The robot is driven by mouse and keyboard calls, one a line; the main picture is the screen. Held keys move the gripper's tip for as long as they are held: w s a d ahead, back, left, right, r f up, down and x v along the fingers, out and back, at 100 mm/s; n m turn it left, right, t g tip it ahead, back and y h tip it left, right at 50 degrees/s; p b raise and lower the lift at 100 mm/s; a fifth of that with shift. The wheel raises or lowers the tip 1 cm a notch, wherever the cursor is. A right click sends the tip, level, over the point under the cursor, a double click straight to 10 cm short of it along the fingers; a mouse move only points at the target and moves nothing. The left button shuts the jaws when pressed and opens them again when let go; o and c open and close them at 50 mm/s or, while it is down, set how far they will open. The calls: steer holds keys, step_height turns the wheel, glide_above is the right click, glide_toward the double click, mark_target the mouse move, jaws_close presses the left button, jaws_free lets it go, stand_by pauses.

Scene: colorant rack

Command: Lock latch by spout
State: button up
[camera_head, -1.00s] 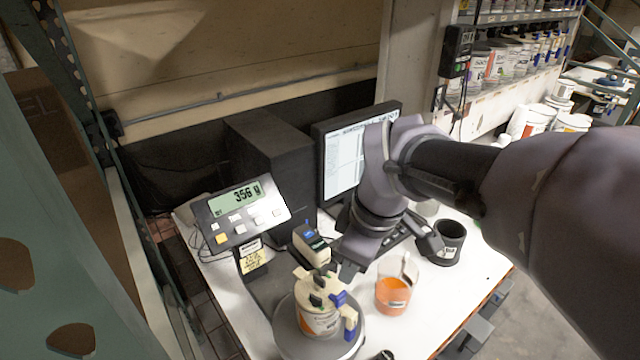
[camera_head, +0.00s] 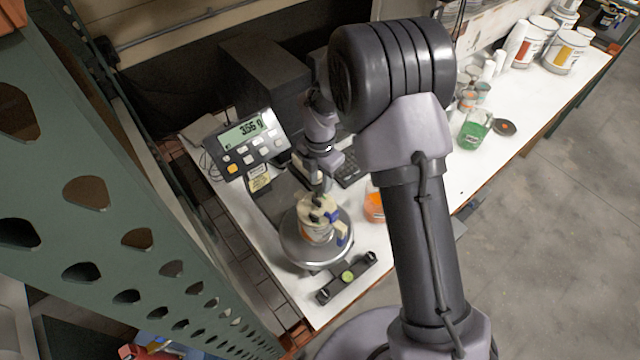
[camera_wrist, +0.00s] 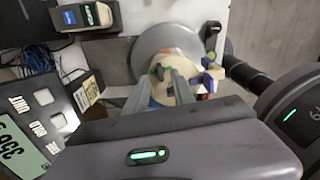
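A paint can (camera_head: 314,232) with a cream lid (camera_head: 318,207) stands upright on the round grey scale plate (camera_head: 292,247). Blue latch parts (camera_head: 341,229) show on its right side in the head view. The wrist view also shows blue latch parts (camera_wrist: 208,70) at the lid's right edge. My gripper (camera_wrist: 161,76) is just over the lid, with its two fingers apart. A small dark green part (camera_wrist: 158,71) of the lid shows between the fingertips. I cannot tell whether the fingers touch it. The spout is not clearly visible.
The scale display (camera_head: 242,130) stands behind the can. An orange container (camera_head: 374,205) is close on the right. A black tool with a green spot (camera_head: 347,277) lies at the table's front. A green container (camera_head: 474,130) stands farther right on the white table.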

mark_target(320, 190)
steer(key=shift+f, duration=1.5)
jaws_close()
